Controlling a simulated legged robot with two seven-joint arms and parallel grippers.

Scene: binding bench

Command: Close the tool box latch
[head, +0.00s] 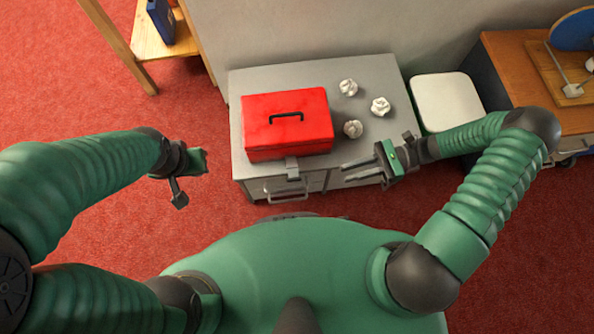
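A red tool box (287,121) with a black handle on its lid stands on a grey cabinet, its lid down. A small grey latch (292,168) shows at its front lower edge, over the cabinet's front edge; I cannot tell whether it is fastened. My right gripper (345,172) is to the right of the latch, apart from it, with its two fingers spread and nothing between them.
Several crumpled white paper balls (380,106) lie on the grey cabinet (365,75) right of the box. A white-topped bin (447,101) stands beside it. A wooden desk (510,60) is at the right, a wooden shelf (150,40) at upper left. Red carpet is open at left.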

